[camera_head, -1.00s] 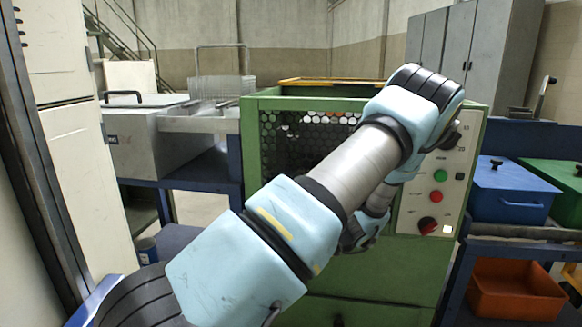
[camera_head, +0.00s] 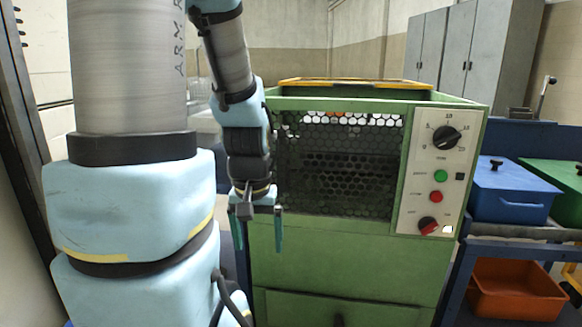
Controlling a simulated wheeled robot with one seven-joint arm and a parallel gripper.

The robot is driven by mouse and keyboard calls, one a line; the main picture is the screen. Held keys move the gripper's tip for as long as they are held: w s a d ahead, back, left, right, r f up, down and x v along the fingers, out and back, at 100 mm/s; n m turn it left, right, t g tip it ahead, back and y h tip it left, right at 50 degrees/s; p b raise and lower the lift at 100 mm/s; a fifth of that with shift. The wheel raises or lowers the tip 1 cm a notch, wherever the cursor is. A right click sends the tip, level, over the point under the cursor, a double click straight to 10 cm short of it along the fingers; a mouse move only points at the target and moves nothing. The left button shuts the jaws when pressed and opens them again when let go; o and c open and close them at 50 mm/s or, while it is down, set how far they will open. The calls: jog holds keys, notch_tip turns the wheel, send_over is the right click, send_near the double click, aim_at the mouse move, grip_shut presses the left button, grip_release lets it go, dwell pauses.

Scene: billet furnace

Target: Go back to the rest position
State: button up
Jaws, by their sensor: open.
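My gripper (camera_head: 260,232) hangs pointing down at the end of my folded arm, left of the picture's middle. Its two green fingers are apart, with nothing seen between them. It shows in front of the left edge of the green furnace (camera_head: 345,262). The furnace has a dark perforated mesh front (camera_head: 340,165) and a pale control panel (camera_head: 428,180) with a dial, a green button, a red button and a red-black switch. My arm fills the left of the view and hides what stands behind it.
A blue lidded box (camera_head: 512,190) and a green lidded box (camera_head: 560,178) stand on the bench at right. An orange bin (camera_head: 515,290) sits on the shelf below. Grey cabinets (camera_head: 470,55) stand behind. A pale cabinet (camera_head: 45,60) is at the far left.

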notch_tip(320, 180, up, 29)
jog(key=p, duration=2.8)
jog(key=shift+p, duration=0.4)
jog(key=shift+f, duration=0.15)
jog(key=shift+c, duration=0.2)
